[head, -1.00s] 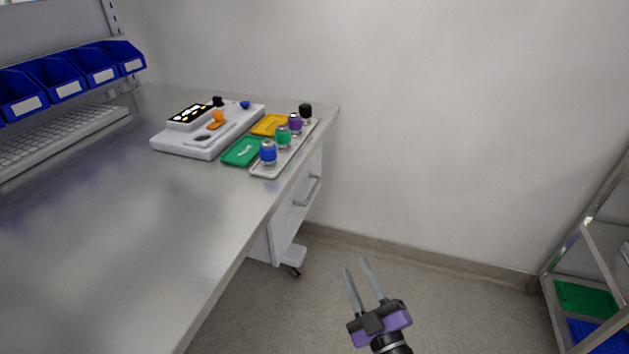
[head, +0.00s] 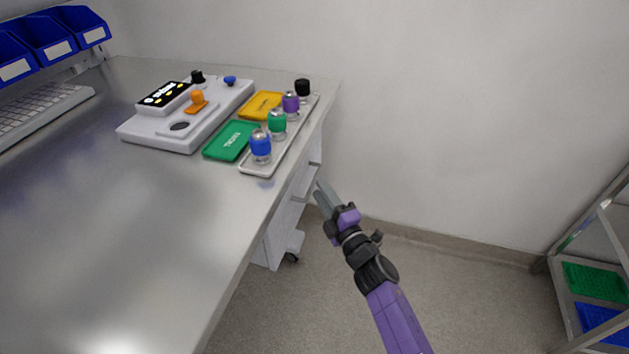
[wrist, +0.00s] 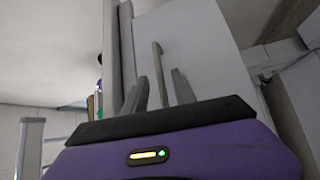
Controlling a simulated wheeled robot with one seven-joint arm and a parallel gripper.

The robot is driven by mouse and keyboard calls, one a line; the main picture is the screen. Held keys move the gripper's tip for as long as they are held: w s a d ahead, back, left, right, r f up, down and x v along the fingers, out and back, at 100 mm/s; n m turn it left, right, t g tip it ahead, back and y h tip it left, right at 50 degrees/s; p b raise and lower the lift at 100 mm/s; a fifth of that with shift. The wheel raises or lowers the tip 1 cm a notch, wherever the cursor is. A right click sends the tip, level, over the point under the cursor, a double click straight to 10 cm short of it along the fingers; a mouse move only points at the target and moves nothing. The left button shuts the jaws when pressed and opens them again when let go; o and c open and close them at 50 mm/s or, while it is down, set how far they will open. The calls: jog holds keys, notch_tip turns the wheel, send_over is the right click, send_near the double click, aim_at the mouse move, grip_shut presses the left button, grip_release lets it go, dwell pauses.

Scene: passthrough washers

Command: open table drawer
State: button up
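The white drawer unit (head: 280,235) stands under the right end of the metal table (head: 130,230). Its upper drawer front (head: 308,180) is partly hidden by my gripper (head: 324,192), which is close beside it. In the wrist view a pale panel (wrist: 205,45) fills the upper middle, with a thin bar handle (wrist: 157,62) standing on it. My gripper's two fingers (wrist: 160,92) are apart, and the handle appears lined up in the gap between them. I cannot tell whether the fingers touch it. The drawer looks shut.
A tray with several capped bottles (head: 260,147) stands near the table's right edge, beside a green tray (head: 231,141) and a white device (head: 190,125). A metal rack (head: 590,255) is at the far right. The floor (head: 470,310) between is clear.

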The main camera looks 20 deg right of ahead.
jog(key=shift+b+x, duration=0.4)
jog(key=shift+x, duration=1.9)
grip_shut()
